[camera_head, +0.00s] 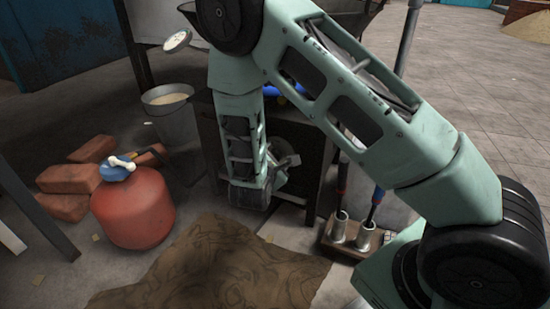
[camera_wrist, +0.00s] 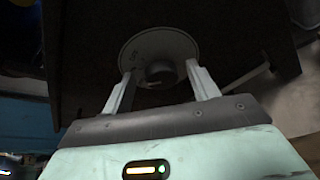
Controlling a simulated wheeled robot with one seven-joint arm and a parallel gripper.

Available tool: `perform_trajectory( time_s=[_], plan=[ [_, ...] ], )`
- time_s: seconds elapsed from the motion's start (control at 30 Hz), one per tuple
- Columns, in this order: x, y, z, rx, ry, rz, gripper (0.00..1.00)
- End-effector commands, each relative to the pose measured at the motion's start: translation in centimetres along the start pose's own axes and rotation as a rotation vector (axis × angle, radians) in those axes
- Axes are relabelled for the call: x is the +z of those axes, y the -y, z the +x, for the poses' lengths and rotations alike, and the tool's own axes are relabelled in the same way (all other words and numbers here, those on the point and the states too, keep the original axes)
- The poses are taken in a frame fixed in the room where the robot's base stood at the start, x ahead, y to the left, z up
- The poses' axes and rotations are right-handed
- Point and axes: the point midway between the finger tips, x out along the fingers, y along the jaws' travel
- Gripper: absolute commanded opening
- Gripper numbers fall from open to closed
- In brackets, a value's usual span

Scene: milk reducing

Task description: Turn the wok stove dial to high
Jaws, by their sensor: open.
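In the wrist view, the stove dial is a round, pale grey plate (camera_wrist: 158,48) with a short, dark knob (camera_wrist: 160,71) at its centre. It sits on the dark stove front (camera_wrist: 235,35). My gripper (camera_wrist: 158,76) is open, with one finger on each side of the knob and visible gaps between. I cannot tell whether either fingertip touches the plate. The dial's marks are too small and dim to read.
A red gas cylinder (camera_head: 134,210) with a blue top and loose bricks (camera_head: 68,179) stand at the left. A metal bucket (camera_head: 174,120) is behind them. A brown mat (camera_head: 225,270) lies in front. A wooden block with metal cups (camera_head: 350,237) is right of the stove.

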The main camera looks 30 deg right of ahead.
Motion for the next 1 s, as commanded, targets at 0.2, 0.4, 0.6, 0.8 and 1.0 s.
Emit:
perform_trajectory(
  time_s=[0.2,0.4,0.6,0.8,1.0],
  plan=[
    [0.0,0.0,0.0,0.0,0.0,0.001,0.15],
    [0.0,-0.1,-0.1,-0.002,0.001,-0.007,0.15],
    [0.2,-0.4,-0.1,-0.021,0.004,-0.063,0.15],
    [0.3,-0.8,-0.2,-0.063,0.013,-0.189,0.15],
    [0.3,-1.1,-0.3,-0.12,0.025,-0.363,0.15]
  ],
)
